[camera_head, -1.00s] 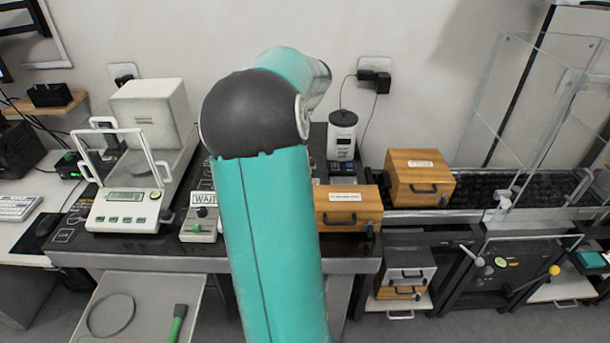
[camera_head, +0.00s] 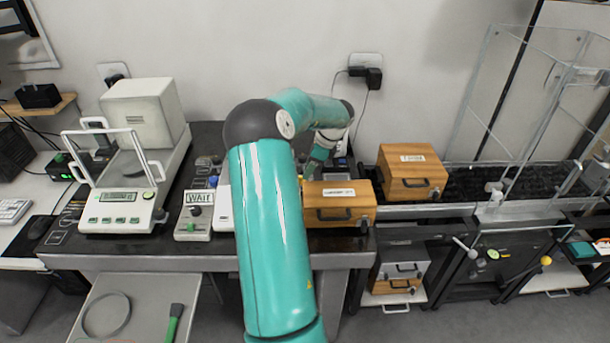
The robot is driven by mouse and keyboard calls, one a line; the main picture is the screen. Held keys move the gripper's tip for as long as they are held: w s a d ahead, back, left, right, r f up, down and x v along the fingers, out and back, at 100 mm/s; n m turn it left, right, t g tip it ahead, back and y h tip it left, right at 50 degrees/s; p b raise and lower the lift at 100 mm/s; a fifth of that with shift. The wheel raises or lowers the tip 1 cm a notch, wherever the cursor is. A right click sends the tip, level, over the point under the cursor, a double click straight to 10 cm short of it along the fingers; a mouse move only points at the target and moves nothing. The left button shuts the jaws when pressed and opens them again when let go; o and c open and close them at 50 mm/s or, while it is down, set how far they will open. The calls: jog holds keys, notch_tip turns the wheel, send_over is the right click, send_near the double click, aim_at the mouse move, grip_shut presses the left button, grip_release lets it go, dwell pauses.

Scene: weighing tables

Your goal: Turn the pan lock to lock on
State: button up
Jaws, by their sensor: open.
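I cannot make out with certainty which part is the pan lock; my arm covers part of the bench. A white balance (camera_head: 118,212) with a small display and green buttons stands at the left under a clear shield with white handles. A small control box (camera_head: 193,226) with a WAIT sign, a dark knob and a green button stands right of it. A white device (camera_head: 224,212) beside that is mostly hidden by my arm. My gripper (camera_head: 309,176) is open, small in view and partly hidden. It points down at the back of the bench, just behind a wooden box.
A wooden drawer box (camera_head: 338,214) stands at the bench's right front, and another wooden box (camera_head: 412,184) further right. A clear-walled enclosure (camera_head: 520,110) is at the right. A grey tray (camera_head: 150,300) juts out in front, holding a wire loop and a green-handled tool.

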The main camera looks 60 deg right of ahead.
aim_at(301, 179)
jog(key=x, duration=0.4)
jog(key=shift+w+f, duration=0.15)
jog(key=shift+f, duration=0.05)
jog(key=c, duration=1)
jog(key=n, duration=0.2)
jog(key=n+y, duration=0.1)
jog(key=n, duration=0.1)
jog(key=shift+d+y, duration=0.2)
jog(key=shift+y, duration=0.1)
jog(key=shift+w+d+n+g+y, duration=0.15)
jog(key=shift+n+g+y, duration=0.4)
jog(key=shift+n, duration=1.05)
